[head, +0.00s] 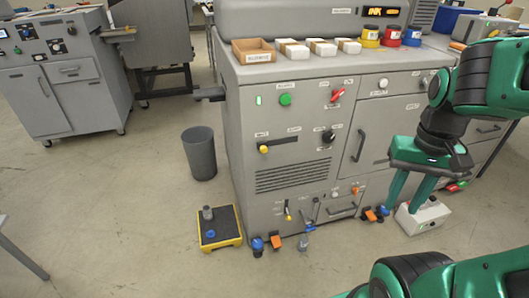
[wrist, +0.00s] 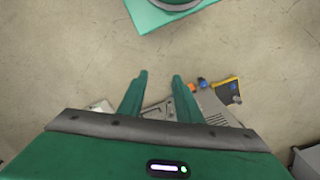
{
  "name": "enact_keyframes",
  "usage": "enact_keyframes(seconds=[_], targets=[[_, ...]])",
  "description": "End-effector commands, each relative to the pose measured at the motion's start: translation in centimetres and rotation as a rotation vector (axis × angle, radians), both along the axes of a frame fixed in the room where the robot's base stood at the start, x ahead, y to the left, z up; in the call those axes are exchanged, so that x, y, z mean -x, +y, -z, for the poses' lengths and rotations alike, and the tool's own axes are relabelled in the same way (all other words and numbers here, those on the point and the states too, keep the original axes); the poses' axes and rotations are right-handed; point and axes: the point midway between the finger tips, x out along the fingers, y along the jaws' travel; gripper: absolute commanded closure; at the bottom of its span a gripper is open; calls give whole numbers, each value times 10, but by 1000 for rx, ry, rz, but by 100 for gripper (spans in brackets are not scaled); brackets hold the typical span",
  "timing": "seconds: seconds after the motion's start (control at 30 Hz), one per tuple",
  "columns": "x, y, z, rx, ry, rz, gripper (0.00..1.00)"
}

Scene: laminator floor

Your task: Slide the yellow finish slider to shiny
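The yellow slider knob (head: 263,149) sits at the left end of a dark horizontal slot on the front of the grey machine (head: 290,175). The slot runs to the right of the knob. Small labels lie near the slot, too small to read. My gripper (head: 400,209) is at the right, well away from the knob, pointing down in front of the machine's lower right part. In the wrist view its two fingers (wrist: 159,75) are apart with nothing between them. I cannot make out the yellow knob in the wrist view.
Other controls near the slot are a green button (head: 285,99), a red handle (head: 338,94) and a black knob (head: 328,136). A bin (head: 199,153) and a yellow-edged pedal mat (head: 235,241) stand on the floor at left. A white box (head: 423,216) lies below my gripper.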

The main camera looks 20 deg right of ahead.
Motion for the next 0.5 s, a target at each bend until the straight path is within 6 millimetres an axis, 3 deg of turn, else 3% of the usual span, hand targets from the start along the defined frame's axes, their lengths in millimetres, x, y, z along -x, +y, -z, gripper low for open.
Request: enact_keyframes(seconds=[0.07, 0.13, 0.2, 0.27, 0.37, 0.5], targets=[[0, 0, 0, 0, 0, 0, 69], [0, 0, 0, 1, -1, -1, 57], [7, -1, -3, 8, -20, -5, 57], [-1, -4, 0, 22, -34, -13, 57], [-30, -12, 10, 64, -73, -35, 57], [-92, -26, 32, 148, -178, -96, 57]])
